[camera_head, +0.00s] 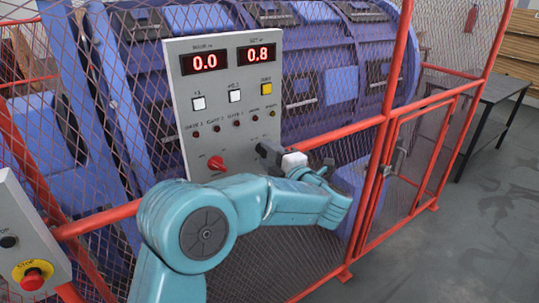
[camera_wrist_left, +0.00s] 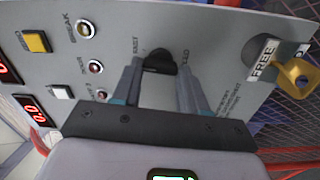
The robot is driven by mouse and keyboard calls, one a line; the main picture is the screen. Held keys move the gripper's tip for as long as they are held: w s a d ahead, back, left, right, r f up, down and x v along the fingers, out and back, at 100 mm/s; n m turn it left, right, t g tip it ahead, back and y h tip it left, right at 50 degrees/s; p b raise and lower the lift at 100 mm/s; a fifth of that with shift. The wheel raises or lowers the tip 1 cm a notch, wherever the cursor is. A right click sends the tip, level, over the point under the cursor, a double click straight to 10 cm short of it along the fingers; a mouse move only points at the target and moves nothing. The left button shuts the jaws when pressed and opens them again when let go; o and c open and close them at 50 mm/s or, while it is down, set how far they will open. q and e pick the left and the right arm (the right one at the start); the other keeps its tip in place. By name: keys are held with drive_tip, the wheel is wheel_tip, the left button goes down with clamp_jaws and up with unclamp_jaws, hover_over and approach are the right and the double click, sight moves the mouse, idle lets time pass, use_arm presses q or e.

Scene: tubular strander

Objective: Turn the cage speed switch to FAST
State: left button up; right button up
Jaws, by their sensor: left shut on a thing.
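The grey control panel (camera_head: 222,105) stands in front of the mesh guard. A black switch knob (camera_wrist_left: 160,62) sits on its face in the left wrist view, with small lettering on both sides that is hard to read. My left gripper (camera_wrist_left: 161,72) has one finger on each side of this knob and is shut on it. In the head view the left gripper (camera_head: 276,154) is at the panel's lower right, and the knob is mostly hidden there. I cannot tell which label the knob points to. My right gripper is not in view.
The panel has two red displays (camera_head: 206,62), push buttons (camera_head: 235,96), a row of small lamps and a red knob (camera_head: 216,163). A yellow key (camera_wrist_left: 295,75) is by a FREE label. A red stop button (camera_head: 33,279) is lower left. Red-framed mesh surrounds the blue machine.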

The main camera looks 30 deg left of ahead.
use_arm(q)
drive_tip(key=shift+r+m+p, duration=0.1)
drive_tip(key=shift+m+p, duration=0.7)
drive_tip(key=shift+m, duration=1.5)
drive_tip(key=o, duration=1.1)
drive_tip(key=shift+c, duration=0.2)
drive_tip(key=b+v, duration=0.3)
drive_tip(key=v, duration=1.3)
drive_tip(key=shift+b, duration=0.4)
drive_tip(key=shift+d, duration=0.15)
